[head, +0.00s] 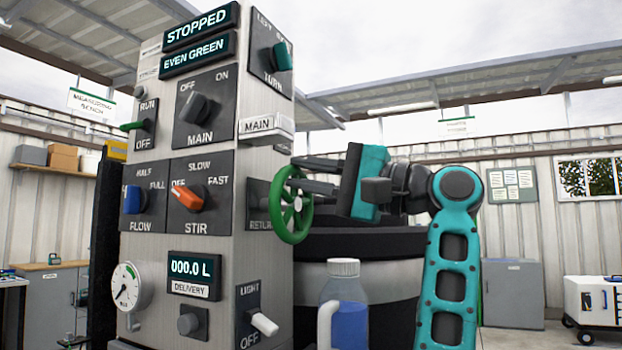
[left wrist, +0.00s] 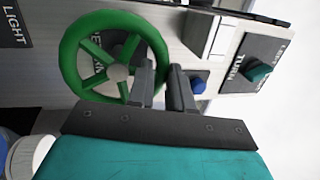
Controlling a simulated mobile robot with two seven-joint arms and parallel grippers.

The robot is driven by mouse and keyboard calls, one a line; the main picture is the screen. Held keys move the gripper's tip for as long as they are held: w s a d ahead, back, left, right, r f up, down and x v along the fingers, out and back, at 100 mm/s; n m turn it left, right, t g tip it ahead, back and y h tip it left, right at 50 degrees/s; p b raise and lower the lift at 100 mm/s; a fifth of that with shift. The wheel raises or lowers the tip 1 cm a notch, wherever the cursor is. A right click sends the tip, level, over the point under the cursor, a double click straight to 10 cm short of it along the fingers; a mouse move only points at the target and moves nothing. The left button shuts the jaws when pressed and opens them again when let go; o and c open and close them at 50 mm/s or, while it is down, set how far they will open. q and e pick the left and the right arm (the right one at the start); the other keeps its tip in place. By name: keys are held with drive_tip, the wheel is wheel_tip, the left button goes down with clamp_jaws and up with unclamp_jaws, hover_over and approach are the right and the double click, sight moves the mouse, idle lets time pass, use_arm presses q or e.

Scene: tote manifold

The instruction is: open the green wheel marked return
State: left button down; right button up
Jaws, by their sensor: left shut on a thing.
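The green wheel (head: 297,204) is a spoked handwheel on the right side face of the grey control column, beside a dark plate whose label reads RETURN, partly covered. My left gripper (head: 294,172) reaches the wheel from the right. Its two dark fingers are shut on the wheel's rim, as the left wrist view (left wrist: 162,68) shows at the rim's right side. My right gripper is not in view.
The control column (head: 233,245) carries several switches and displays; the top ones read STOPPED and EVEN GREEN. A white LIGHT lever (head: 264,323) sits below the wheel. A bottle with blue liquid (head: 349,318) stands below my gripper. A dark drum (head: 330,240) is behind the wheel.

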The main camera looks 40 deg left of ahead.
use_arm(q)
drive_tip(key=shift+s+d+n, duration=0.1)
drive_tip(key=shift+s+n, duration=0.2)
drive_tip(key=shift+n, duration=0.2)
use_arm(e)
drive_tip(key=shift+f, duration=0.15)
use_arm(q)
drive_tip(key=c, duration=1.1)
unclamp_jaws()
drive_tip(key=shift+s, duration=0.1)
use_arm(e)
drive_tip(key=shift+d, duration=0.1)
use_arm(q)
drive_tip(key=v, duration=1.3)
drive_tip(key=shift+r, duration=0.2)
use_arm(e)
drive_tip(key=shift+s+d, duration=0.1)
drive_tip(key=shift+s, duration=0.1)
